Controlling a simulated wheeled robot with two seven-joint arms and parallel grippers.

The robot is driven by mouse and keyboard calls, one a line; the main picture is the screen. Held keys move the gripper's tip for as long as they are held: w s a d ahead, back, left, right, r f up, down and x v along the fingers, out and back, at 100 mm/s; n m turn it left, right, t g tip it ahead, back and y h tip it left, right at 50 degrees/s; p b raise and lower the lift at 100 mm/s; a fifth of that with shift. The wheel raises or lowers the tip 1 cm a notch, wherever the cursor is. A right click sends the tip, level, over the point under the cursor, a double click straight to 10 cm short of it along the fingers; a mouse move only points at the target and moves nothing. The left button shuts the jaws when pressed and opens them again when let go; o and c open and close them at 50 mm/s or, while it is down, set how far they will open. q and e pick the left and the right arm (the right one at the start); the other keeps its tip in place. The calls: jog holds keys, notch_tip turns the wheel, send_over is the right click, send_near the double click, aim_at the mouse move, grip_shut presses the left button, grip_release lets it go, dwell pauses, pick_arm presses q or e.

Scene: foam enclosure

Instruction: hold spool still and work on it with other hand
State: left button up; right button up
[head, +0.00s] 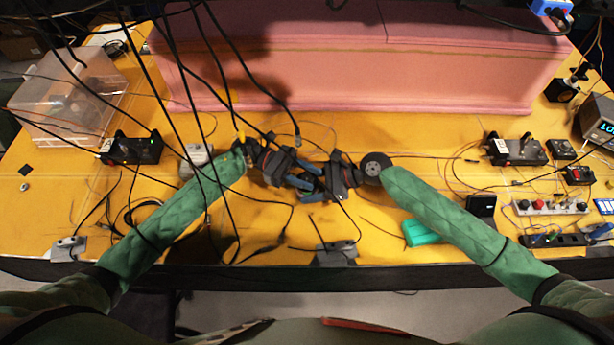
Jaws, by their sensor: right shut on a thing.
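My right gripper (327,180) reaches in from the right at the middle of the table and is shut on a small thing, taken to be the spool. The spool is mostly hidden among dark and blue gripper parts, and its outline cannot be made out. My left gripper (301,178) comes in from the left and meets the right one just above the table. The two grippers are close together, and whether they touch cannot be told. The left fingers are too small and dark to show whether they are open or shut.
The yellow table (420,155) is backed by a pink foam block (350,70). A clear box (70,95) stands at left. A green block (422,233) lies near the front edge. Black devices (516,150) stand at right. Loose cables hang over the left half.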

aim_at(307, 177)
pick_arm(q)
notch_tip(307, 177, up, 9)
jog(key=shift+r, duration=0.1)
dwell(0.3)
pick_arm(e)
jog(key=o, duration=0.8)
jog(key=shift+d, duration=0.1)
